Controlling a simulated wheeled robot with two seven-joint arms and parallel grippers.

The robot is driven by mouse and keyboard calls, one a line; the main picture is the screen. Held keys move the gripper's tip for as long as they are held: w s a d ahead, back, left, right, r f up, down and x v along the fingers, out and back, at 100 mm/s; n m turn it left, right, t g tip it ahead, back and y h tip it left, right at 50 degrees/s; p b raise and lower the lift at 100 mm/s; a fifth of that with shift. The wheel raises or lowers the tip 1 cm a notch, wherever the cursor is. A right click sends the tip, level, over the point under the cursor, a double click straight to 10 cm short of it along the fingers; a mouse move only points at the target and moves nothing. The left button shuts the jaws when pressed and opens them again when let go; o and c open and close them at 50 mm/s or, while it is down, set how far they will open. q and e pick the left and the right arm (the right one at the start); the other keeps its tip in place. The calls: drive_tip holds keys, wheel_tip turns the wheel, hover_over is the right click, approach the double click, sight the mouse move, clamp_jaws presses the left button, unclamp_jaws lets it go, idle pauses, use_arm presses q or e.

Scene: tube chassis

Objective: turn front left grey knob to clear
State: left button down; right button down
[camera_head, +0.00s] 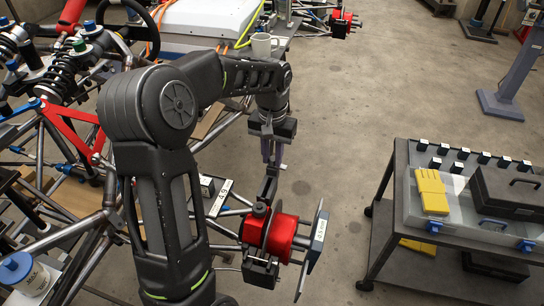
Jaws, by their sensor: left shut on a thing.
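My left arm reaches over the tube chassis, and its gripper (269,168) points down just above the red wheel hub (283,238). The fingers are shut on a small dark grey part (268,188), which looks like the grey knob. The fingers and the small size hide its shape and which way it is turned. A dark round cap (260,209) sits just below it, beside the red hub. My right gripper is out of view.
A grey cart (382,204) with yellow boxes (431,190) and a black case (507,190) stands at the right. A small labelled box (211,190) lies left of the gripper. Suspension tubes and a blue-grey plate (318,238) surround the hub. Bare floor (345,150) lies between chassis and cart.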

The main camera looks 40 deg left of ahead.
sight(273, 159)
use_arm(q)
drive_tip(key=shift+n, duration=0.5)
drive_tip(key=c, duration=1.3)
unclamp_jaws()
drive_tip(key=shift+o, duration=0.2)
drive_tip(key=shift+r, duration=0.1)
wheel_tip(273, 159, up, 8)
drive_tip(key=shift+f+b, duration=0.15)
drive_tip(key=shift+b, duration=0.15)
